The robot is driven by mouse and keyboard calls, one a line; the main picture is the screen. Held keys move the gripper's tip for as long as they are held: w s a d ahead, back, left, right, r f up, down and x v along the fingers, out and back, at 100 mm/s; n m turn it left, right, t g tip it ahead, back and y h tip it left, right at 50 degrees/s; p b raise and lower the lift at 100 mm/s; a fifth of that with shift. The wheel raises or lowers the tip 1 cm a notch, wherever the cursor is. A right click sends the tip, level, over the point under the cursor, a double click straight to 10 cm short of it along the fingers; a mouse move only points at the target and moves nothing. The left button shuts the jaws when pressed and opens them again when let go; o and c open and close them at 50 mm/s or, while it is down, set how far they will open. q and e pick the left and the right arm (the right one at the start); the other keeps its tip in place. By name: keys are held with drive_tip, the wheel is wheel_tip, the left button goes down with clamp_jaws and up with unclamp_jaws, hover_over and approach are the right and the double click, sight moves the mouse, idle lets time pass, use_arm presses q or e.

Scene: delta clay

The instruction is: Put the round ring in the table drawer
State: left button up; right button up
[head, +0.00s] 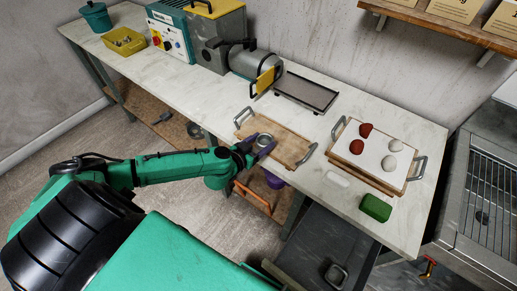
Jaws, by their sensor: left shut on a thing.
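A round grey ring (264,140) is at the wooden tray (289,149) with metal handles, near the middle of the long table. My left gripper (250,146) reaches over the table's front edge and is shut on the ring's left side. Whether the ring still touches the tray, I cannot tell. An open dark drawer (318,236) juts out below the table's front edge, right of my left arm. A small squarish grey-rimmed thing (336,273) shows at its near part. My right gripper is not in view.
Right of the wooden tray are a white-topped board (372,150) with red and white lumps, a white block (337,179) and a green block (375,208). A dark flat tray (305,92) and a grey machine (218,40) stand behind. A purple thing (274,180) sits below the table.

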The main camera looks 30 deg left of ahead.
use_arm(q)
drive_tip(key=shift+d+r+p, duration=0.1)
drive_tip(key=shift+d+p, duration=0.05)
drive_tip(key=shift+p, duration=0.15)
drive_tip(key=o, duration=1.5)
drive_tip(key=shift+f, duration=0.2)
